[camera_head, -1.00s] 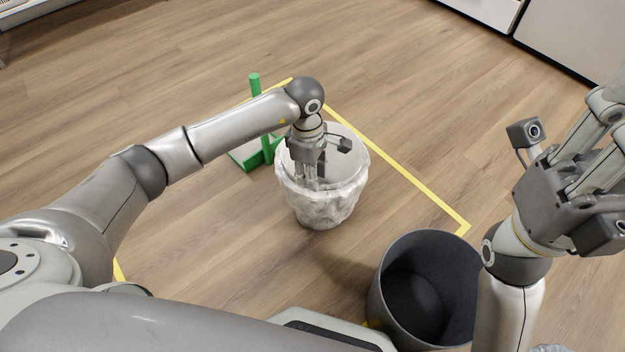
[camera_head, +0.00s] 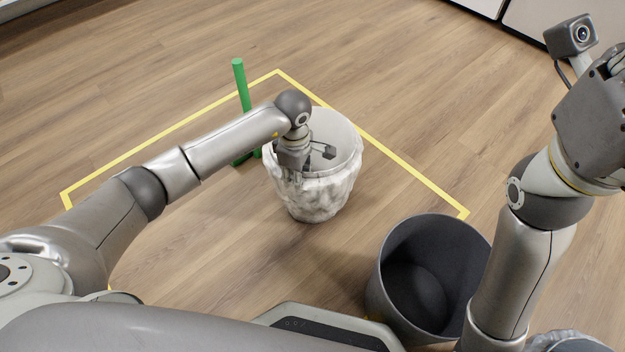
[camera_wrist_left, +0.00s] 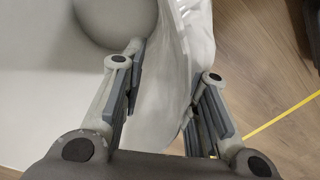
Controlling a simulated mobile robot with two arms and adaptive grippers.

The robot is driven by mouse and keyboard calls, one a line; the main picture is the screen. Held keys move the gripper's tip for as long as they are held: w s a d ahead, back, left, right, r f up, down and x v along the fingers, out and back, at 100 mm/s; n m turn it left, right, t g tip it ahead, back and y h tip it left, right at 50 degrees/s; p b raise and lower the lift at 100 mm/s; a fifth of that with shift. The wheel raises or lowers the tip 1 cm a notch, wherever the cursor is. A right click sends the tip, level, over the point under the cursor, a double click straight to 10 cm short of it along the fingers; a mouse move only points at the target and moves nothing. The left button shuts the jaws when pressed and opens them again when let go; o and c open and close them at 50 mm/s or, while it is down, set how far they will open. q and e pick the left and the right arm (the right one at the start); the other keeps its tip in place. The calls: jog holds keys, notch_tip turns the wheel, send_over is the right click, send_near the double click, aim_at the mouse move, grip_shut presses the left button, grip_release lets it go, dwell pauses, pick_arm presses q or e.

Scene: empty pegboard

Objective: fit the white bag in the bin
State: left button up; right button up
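The white bag (camera_head: 315,195) hangs crumpled around the outside of a round, light-coloured bin (camera_head: 338,130) on the wooden floor, in the middle of the head view. The bin's inside looks smooth and pale. My left gripper (camera_head: 294,168) reaches down at the left part of its rim. In the left wrist view my left gripper (camera_wrist_left: 165,95) is open, with its fingers on either side of the white wall. The wrinkled bag (camera_wrist_left: 195,30) shows along the rim there. My right gripper (camera_head: 600,125) is raised at the right edge; its fingers are cut off.
An empty dark grey bin (camera_head: 425,275) stands at the lower right, close to my right arm. A green post (camera_head: 240,85) stands behind my left forearm. Yellow tape (camera_head: 170,130) marks an area on the floor. The floor beyond is clear.

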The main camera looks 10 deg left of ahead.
pick_arm(q)
jog(key=shift+f, duration=0.65)
jog(key=shift+f+b, duration=0.25)
jog(key=shift+b, duration=0.05)
grip_shut()
dwell(0.3)
